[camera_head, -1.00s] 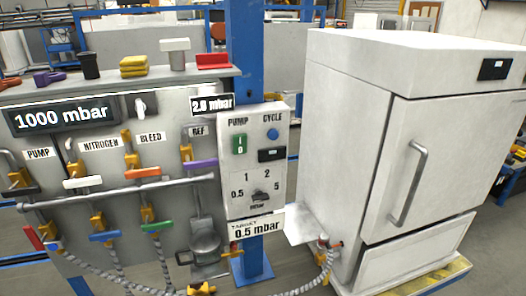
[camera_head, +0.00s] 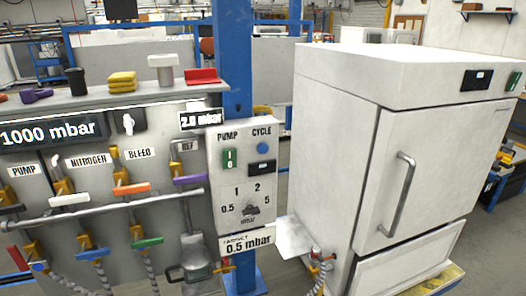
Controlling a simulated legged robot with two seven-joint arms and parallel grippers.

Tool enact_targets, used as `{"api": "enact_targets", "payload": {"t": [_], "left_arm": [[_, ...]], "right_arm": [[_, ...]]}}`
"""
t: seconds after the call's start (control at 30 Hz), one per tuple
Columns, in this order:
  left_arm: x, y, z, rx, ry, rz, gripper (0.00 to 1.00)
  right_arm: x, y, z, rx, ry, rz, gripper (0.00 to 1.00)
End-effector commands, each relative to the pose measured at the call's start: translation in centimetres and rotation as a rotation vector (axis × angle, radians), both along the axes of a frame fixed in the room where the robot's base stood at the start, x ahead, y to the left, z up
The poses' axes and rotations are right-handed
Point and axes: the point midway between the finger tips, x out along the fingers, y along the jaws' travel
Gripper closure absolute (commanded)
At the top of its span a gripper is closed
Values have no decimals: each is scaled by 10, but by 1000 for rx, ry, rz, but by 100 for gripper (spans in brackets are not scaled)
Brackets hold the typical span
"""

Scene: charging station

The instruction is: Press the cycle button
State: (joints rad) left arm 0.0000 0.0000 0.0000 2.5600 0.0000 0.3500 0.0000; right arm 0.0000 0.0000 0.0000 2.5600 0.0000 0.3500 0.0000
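The blue round cycle button (camera_head: 263,148) sits at the upper right of a grey control box (camera_head: 226,190), under the label CYCLE. A green pump switch (camera_head: 229,161) is to its left under the label PUMP. A small black display (camera_head: 262,168) is just below the button. A dark selector knob (camera_head: 250,209) is lower on the box, with marks 0.5, 1, 2 and 5 around it. Neither of my grippers is in view.
A panel (camera_head: 110,170) with valves and pipes stands left, its display reading 1000 mbar. A sign under the box reads 0.5 mbar. A blue post (camera_head: 238,70) rises behind the box. A large white oven-like cabinet (camera_head: 335,150) stands close on the right.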

Motion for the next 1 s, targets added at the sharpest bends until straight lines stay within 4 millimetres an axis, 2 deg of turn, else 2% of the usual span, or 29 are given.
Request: {"api": "enact_targets", "payload": {"t": [0.03, 0.4, 0.43, 1.0], "left_arm": [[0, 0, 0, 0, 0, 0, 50], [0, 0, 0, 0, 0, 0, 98], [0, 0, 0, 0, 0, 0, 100], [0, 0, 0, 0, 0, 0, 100]], "right_arm": [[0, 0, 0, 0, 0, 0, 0], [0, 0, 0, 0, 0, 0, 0], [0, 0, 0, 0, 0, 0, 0], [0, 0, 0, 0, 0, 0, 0]]}}
